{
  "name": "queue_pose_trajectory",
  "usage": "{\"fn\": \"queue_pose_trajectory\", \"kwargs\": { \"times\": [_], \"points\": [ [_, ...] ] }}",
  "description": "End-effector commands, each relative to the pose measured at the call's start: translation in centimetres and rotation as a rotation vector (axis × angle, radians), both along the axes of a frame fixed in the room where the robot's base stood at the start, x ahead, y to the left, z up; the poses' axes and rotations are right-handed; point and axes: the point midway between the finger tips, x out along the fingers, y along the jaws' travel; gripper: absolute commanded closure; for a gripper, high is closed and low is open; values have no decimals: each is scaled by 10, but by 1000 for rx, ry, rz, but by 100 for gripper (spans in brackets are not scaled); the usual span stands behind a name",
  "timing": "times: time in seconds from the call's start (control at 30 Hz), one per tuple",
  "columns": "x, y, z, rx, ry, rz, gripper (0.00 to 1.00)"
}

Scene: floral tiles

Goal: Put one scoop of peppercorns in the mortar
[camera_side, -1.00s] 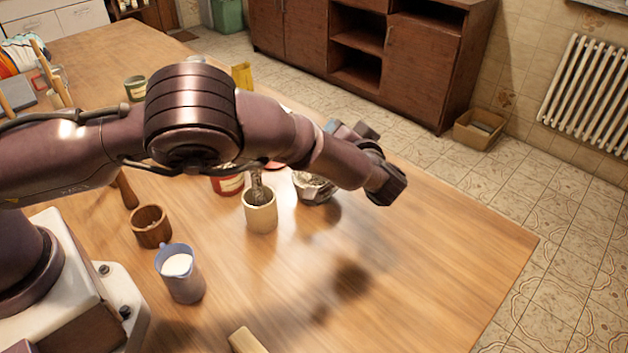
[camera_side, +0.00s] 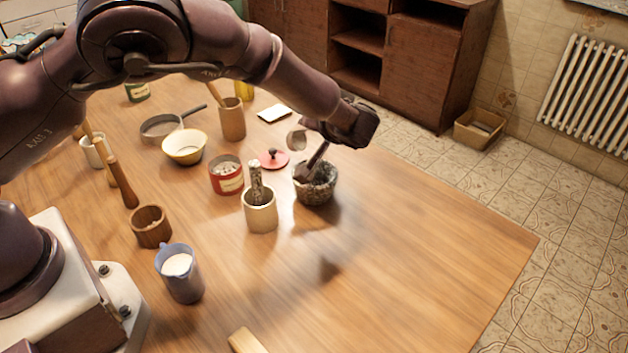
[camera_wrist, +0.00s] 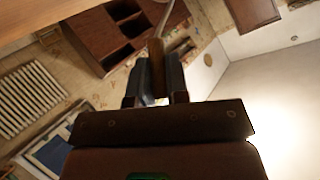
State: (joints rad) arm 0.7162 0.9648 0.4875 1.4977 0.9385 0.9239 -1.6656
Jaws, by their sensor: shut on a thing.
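The mortar (camera_side: 316,186) is a rough grey stone bowl right of the table's middle in the side view. A red tin (camera_side: 226,178) with a pale label stands open to its left, speckled stuff inside; its label is unreadable. In the wrist view the fingers (camera_wrist: 160,95) hold a brown handle (camera_wrist: 184,47). The mortar's contents are hard to see.
A red lid (camera_side: 272,160) lies behind. A blue jug (camera_side: 181,275), wooden cup (camera_side: 151,228), cream bowl (camera_side: 184,147) and pan (camera_side: 160,127) are further left. The table's right is clear.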

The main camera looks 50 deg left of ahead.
Motion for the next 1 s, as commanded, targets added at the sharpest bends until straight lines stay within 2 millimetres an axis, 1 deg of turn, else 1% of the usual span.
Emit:
{"fn": "queue_pose_trajectory", "kwargs": {
  "times": [0.27, 0.37, 0.47, 0.57, 0.6, 0.7, 0.8, 0.9, 0.97, 1.0],
  "points": [
    [0, 0, 0, -3, -1, 0, 100],
    [1, 3, 1, -25, -6, 6, 100],
    [3, 22, 4, -65, -15, 43, 100],
    [1, 54, 7, -126, -30, 114, 100],
    [-1, 68, 6, -154, -37, 144, 100],
    [-8, 97, 5, -227, -59, 188, 100],
    [-13, 112, 10, -298, -82, 189, 100],
    [-14, 112, 21, -365, -96, 152, 100],
    [-13, 106, 27, -402, -99, 122, 100],
    [-13, 99, 30, -427, -100, 98, 100]
  ]
}}
